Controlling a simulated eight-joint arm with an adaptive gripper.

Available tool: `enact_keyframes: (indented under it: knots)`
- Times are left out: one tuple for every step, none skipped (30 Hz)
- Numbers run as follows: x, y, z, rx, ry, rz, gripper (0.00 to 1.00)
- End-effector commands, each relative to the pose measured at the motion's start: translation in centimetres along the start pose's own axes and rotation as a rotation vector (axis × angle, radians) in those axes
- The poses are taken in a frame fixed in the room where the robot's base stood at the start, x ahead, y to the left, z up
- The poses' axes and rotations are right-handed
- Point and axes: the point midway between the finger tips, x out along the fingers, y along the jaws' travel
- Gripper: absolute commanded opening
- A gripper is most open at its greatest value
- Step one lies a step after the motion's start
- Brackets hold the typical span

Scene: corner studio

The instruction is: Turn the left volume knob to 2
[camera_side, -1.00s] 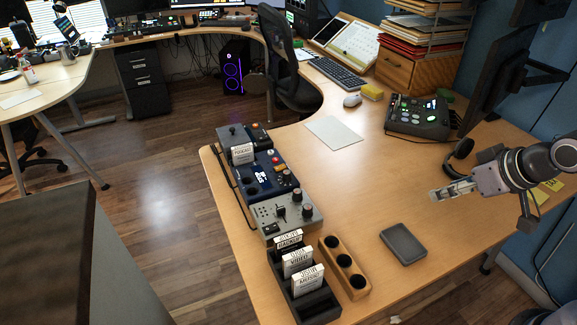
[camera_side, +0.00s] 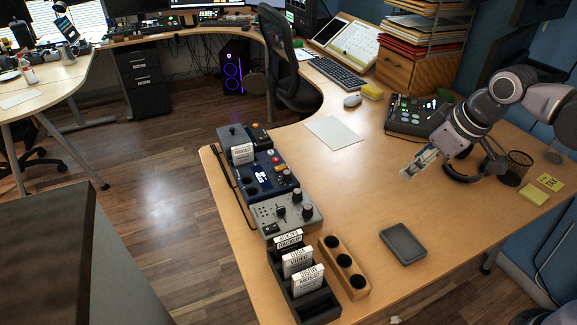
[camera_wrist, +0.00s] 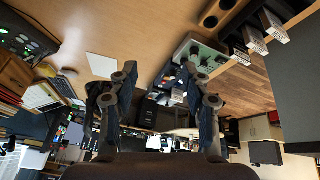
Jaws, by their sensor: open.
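A grey control box (camera_side: 265,212) stands near the left edge of the desk, with several dark knobs on top. One knob (camera_side: 281,211) is left of another knob (camera_side: 307,210); a third is behind them. Their scale marks are too small to read, and I cannot tell which is the left volume knob. The grey box also shows in the wrist view (camera_wrist: 212,68), beyond the fingers. My gripper (camera_side: 410,172) is open and empty above the desk, well to the right of the box. Its two fingers (camera_wrist: 158,80) are spread apart in the wrist view.
A blue console (camera_side: 270,185) adjoins the box behind. A black rack with labelled white cards (camera_side: 300,262) and a wooden holder (camera_side: 343,268) stand in front. A dark tray (camera_side: 403,243) lies to the right. The desk between gripper and box is clear.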

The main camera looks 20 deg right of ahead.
Motion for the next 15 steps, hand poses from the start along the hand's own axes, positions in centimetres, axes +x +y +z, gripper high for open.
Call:
enact_keyframes:
  knots:
    - [0.5, -0.2, -1.3, -0.049, -0.018, -0.012, 0.48]
    - [0.7, -0.3, -2.0, -0.079, -0.030, -0.019, 0.48]
    - [1.1, -0.5, -2.8, -0.119, -0.045, -0.029, 0.48]
    - [1.5, -0.7, -3.4, -0.149, -0.057, -0.037, 0.48]
    - [1.8, -0.8, -4.1, -0.180, -0.067, -0.044, 0.48]
    - [2.3, -1.1, -4.8, -0.219, -0.083, -0.055, 0.48]
    - [2.7, -1.2, -5.5, -0.249, -0.093, -0.062, 0.48]
    - [3.2, -1.5, -6.0, -0.280, -0.104, -0.071, 0.48]
    - [3.8, -1.8, -6.8, -0.320, -0.117, -0.082, 0.48]
    - [4.3, -2.0, -7.3, -0.350, -0.129, -0.091, 0.48]
    - [4.8, -2.2, -7.9, -0.379, -0.139, -0.100, 0.48]
    - [5.5, -2.6, -8.6, -0.420, -0.153, -0.112, 0.48]
    - [6.0, -2.9, -9.1, -0.450, -0.162, -0.121, 0.48]
    - [6.6, -3.2, -9.6, -0.480, -0.172, -0.131, 0.48]
    - [7.4, -3.6, -10.2, -0.520, -0.185, -0.144, 0.48]
